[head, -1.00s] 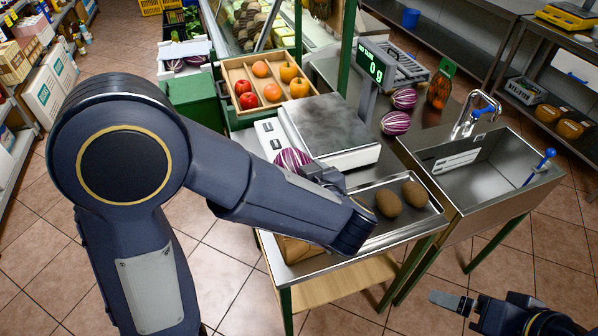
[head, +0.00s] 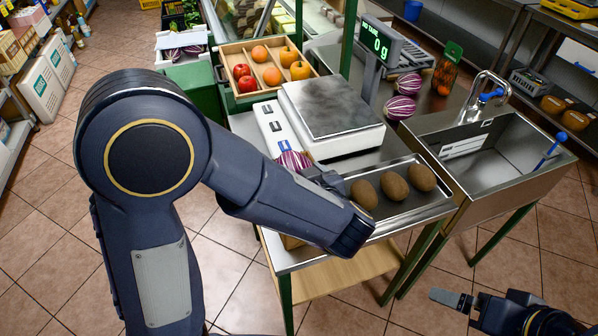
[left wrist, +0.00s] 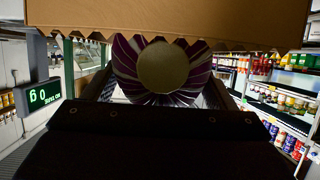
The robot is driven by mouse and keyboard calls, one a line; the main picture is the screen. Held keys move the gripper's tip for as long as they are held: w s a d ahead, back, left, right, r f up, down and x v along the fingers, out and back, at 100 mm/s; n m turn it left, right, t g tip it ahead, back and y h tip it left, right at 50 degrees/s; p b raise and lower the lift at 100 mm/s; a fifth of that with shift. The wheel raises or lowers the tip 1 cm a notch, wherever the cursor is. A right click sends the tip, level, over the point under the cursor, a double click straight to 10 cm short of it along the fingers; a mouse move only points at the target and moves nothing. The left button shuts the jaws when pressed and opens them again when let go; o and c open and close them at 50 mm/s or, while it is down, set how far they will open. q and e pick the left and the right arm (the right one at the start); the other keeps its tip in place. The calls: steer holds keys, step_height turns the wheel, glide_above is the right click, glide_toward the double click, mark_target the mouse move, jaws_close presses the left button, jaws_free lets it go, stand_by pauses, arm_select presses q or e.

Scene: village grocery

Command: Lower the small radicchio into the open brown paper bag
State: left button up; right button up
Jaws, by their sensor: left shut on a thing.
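The small radicchio (head: 293,160), purple and white, is held by my left gripper (head: 322,180) beside the scale. In the left wrist view its pale cut stem end (left wrist: 162,66) faces the camera between the fingers. The brown paper bag's zigzag rim (left wrist: 240,43) runs across the top of that view and overlaps the radicchio's edge; I cannot tell how deep the radicchio is. In the head view my forearm hides most of the bag (head: 291,242). My right gripper (head: 452,300) is low at the right, away from the counter; its opening is unclear.
A scale (head: 332,115) reading 0 g stands behind the held radicchio. A metal tray (head: 432,200) with brown oval fruits lies to the right, beside a sink (head: 500,150). Two other radicchios (head: 399,107) and a fruit crate (head: 228,62) are farther back.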

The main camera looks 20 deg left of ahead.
arm_select(q)
steer(key=shift+f, duration=0.1)
steer(key=o, duration=1.2)
steer(key=shift+c, duration=0.2)
steer(key=v, duration=0.7)
steer(key=shift+s+d, duration=0.25)
steer(key=shift+s, duration=0.05)
